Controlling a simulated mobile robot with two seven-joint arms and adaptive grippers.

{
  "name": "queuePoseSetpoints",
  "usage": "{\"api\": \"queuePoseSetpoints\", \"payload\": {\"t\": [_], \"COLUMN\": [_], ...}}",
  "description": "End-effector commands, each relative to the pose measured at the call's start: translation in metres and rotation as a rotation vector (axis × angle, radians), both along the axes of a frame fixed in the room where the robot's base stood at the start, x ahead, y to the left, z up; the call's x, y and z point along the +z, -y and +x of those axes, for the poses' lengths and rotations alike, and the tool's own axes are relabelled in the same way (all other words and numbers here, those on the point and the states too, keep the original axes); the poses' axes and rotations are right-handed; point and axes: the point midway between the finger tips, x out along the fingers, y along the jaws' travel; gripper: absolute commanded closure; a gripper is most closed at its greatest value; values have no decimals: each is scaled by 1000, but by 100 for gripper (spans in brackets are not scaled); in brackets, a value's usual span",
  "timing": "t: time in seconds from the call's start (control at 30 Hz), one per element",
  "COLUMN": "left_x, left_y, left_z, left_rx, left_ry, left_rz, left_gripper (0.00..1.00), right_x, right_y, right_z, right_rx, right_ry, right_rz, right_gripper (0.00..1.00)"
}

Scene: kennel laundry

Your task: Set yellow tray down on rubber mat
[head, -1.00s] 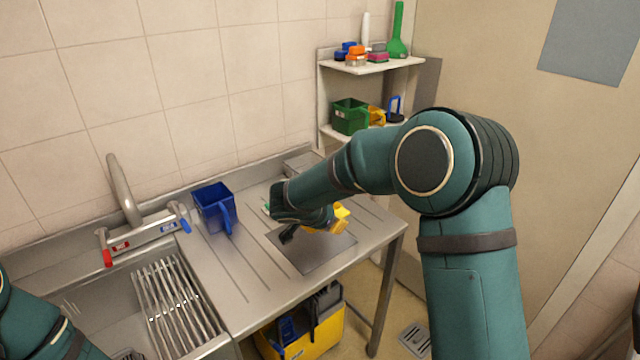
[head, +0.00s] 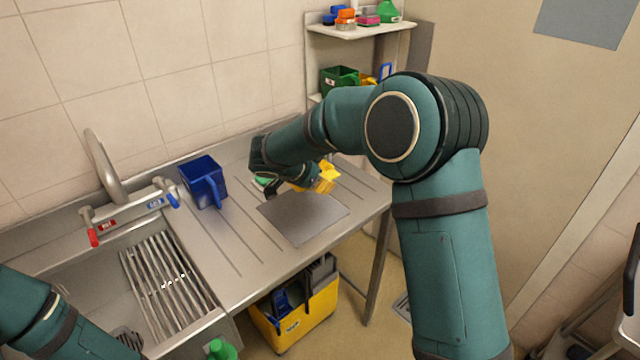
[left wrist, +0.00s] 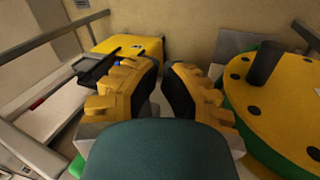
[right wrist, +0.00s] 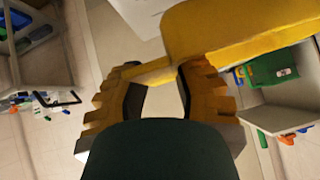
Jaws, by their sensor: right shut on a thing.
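The yellow tray (head: 322,179) is at the far edge of the grey rubber mat (head: 303,220) in the head view, apparently held above the counter. My right gripper (head: 283,187) is shut on it, with its arm partly covering it. In the right wrist view the tray (right wrist: 245,30) fills the upper right, its thin end between the fingertips (right wrist: 160,68). The mat lies flat and bare on the steel drainboard. My left gripper (left wrist: 162,66) shows only in its wrist view, empty, fingertips close together; whether it is shut is unclear.
A blue jug (head: 204,183) stands left of the mat, beside the sink with its rack (head: 168,280) and tap (head: 105,165). Shelves (head: 362,32) with small items stand behind right. A yellow bin (head: 300,325) is under the counter. The drainboard's front is clear.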

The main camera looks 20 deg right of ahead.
Motion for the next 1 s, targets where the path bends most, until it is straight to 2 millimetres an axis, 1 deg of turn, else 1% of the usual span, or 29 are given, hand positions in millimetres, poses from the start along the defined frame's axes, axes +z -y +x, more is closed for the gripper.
{"api": "queuePoseSetpoints", "payload": {"t": [0.03, 0.3, 0.63, 0.77, 1.0], "left_x": [-9, -32, -52, -49, -49], "left_y": [0, -1, -1, -1, -1], "left_z": [1, 6, 11, 11, 10], "left_rx": [1, 4, 6, 6, 6], "left_ry": [3, 14, 25, 25, 25], "left_rz": [0, 3, 5, 4, 4], "left_gripper": [100, 100, 100, 100, 100], "right_x": [-8, -26, -54, -63, -85], "right_y": [0, 0, 0, 0, 0], "right_z": [0, 0, 0, 0, 0], "right_rx": [0, 1, 2, 1, 1], "right_ry": [0, 0, -1, -2, -2], "right_rz": [0, 0, -1, -2, -2], "right_gripper": [100, 100, 100, 100, 100]}}
